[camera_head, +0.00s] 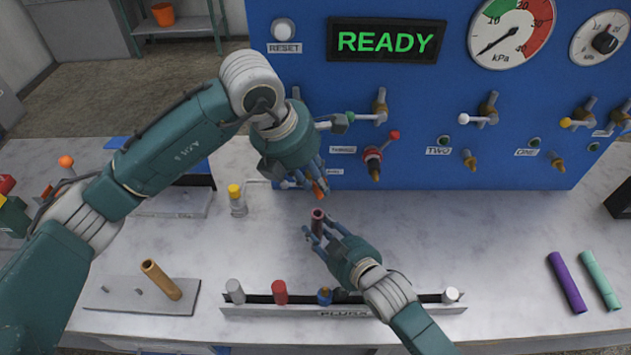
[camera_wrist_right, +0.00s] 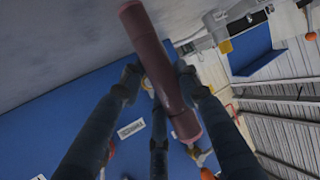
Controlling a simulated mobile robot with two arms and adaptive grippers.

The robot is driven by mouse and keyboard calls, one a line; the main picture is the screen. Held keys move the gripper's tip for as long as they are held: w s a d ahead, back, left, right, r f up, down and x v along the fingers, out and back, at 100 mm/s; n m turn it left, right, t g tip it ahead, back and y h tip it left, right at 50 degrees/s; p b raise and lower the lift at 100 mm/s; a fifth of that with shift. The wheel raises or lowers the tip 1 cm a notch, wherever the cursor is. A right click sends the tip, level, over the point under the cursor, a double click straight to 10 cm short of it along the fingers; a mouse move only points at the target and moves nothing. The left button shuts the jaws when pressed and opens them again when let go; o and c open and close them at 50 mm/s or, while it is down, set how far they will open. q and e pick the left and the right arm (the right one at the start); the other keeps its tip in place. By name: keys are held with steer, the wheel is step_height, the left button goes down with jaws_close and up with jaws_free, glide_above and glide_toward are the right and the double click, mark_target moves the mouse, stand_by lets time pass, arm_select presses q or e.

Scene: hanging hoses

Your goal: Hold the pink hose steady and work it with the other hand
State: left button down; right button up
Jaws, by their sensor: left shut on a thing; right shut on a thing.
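The pink hose (camera_head: 318,216) is a short dull-pink tube held upright above the bench. My right gripper (camera_head: 322,232) is shut on it below its upper end. In the right wrist view the pink hose (camera_wrist_right: 158,65) lies across between the fingers of my right gripper (camera_wrist_right: 158,78), with both ends sticking out. My left gripper (camera_head: 312,182) is above and slightly left of the hose, in front of the blue panel (camera_head: 440,90). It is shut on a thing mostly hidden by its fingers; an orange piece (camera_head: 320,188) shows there. The left gripper looks apart from the hose.
The panel has valves, nozzles and a READY display (camera_head: 386,41). A rack (camera_head: 340,311) with coloured plugs runs along the front. Purple (camera_head: 567,283) and mint (camera_head: 600,280) tubes lie right.

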arm_select(q)
steer(key=shift+r, duration=0.7)
arm_select(e)
steer(key=o, duration=1.2)
steer(key=shift+d, duration=0.1)
steer(key=v, duration=1.2)
